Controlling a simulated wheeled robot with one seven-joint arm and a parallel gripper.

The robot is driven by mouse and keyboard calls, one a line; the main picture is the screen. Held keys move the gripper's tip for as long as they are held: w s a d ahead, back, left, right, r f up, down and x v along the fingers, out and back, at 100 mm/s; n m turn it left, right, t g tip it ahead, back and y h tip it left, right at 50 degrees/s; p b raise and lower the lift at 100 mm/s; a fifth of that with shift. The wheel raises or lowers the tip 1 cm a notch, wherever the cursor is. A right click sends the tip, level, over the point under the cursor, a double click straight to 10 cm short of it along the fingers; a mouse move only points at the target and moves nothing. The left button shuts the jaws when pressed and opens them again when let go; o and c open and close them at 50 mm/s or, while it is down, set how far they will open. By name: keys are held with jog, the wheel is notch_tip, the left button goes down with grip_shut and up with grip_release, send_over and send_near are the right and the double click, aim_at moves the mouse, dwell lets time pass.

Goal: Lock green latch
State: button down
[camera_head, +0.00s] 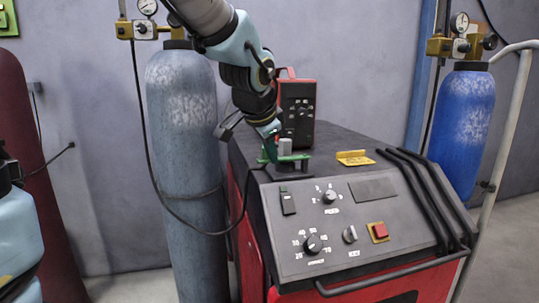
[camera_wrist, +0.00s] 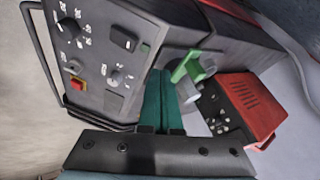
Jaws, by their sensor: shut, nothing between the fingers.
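The green latch (camera_head: 292,158) sits on a dark block at the back left of the welding machine's top, next to a short grey post (camera_head: 285,146). In the wrist view the green latch (camera_wrist: 187,66) is just right of my fingertips, with a grey cylindrical part below it. My gripper (camera_head: 268,148) comes down from above at the left side of the latch. In the wrist view my gripper (camera_wrist: 162,74) shows its two teal fingers side by side, shut and empty. Whether the fingertips touch the latch cannot be told.
The machine's sloping control panel (camera_head: 340,235) has knobs, a switch and a red button. A red box (camera_head: 297,105) stands behind the latch. A yellow plate (camera_head: 354,158) lies to its right, beside black bars (camera_head: 425,195). A grey-blue cylinder (camera_head: 188,180) with a hose stands left.

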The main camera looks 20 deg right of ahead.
jog(key=b+v, duration=0.2)
jog(key=v, duration=0.8)
jog(key=w+a+f+n+g+y, duration=0.1)
jog(key=w+a+f+n, duration=0.1)
jog(key=a+f+n, duration=0.35)
jog(key=w+a+f+n+g+y, duration=0.1)
jog(key=w+a+f+n+y, duration=0.15)
jog(key=a+f, duration=0.5)
jog(key=s+a+f+n+g, duration=0.2)
jog(key=s+a+f+n, duration=0.2)
jog(key=a+f, duration=0.9)
jog(key=n+y, duration=0.1)
jog(key=n, duration=0.2)
jog(key=shift+a+n, duration=0.3)
jog(key=shift+a, duration=0.05)
jog(key=c, duration=1.5)
grip_release()
jog(key=shift+s+f, duration=0.1)
jog(key=shift+s, duration=0.05)
